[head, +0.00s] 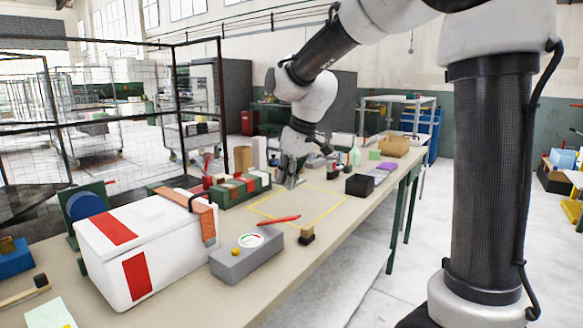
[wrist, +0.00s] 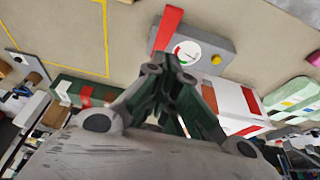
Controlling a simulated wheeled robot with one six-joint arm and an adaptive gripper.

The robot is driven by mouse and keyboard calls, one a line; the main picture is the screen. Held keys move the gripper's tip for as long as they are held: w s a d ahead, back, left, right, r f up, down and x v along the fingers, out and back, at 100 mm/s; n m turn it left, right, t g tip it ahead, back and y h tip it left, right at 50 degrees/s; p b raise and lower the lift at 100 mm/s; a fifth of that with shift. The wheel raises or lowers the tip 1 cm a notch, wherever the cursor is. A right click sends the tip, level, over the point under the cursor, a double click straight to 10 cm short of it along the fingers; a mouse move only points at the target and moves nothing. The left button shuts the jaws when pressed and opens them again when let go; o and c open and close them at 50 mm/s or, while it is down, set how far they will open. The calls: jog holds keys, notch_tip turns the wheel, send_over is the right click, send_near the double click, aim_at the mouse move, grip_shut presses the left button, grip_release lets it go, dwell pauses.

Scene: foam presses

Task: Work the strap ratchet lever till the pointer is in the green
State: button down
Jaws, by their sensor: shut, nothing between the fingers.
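A grey box (head: 246,262) with a round dial (head: 250,240) and a yellow knob (head: 235,252) sits on the bench in the head view. A red lever (head: 278,220) reaches out from it to the right. In the wrist view the lever (wrist: 169,30) stands beside the white dial (wrist: 187,52). Red and green marks show on the dial, but the pointer is too small to read. A white case (head: 150,245) with red patches and an orange strap (head: 207,222) stands left of the box. My gripper (head: 291,184) is shut and empty, beyond the lever and apart from it.
A green rack of blocks (head: 240,188) stands near my gripper. A yellow taped outline (head: 325,192) marks mostly clear bench. A small wooden-and-black object (head: 306,236) lies right of the lever, and a black box (head: 359,185) stands near the bench edge.

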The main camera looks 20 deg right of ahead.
aim_at(285, 218)
jog(key=x, duration=0.4)
jog(key=f, duration=0.1)
jog(key=s+d+f, duration=0.1)
jog(key=shift+s+f, duration=0.1)
jog(key=shift+f, duration=0.2)
jog(key=shift+s+d+f, duration=0.1)
jog(key=shift+s+f, duration=0.05)
jog(key=shift+f, duration=0.15)
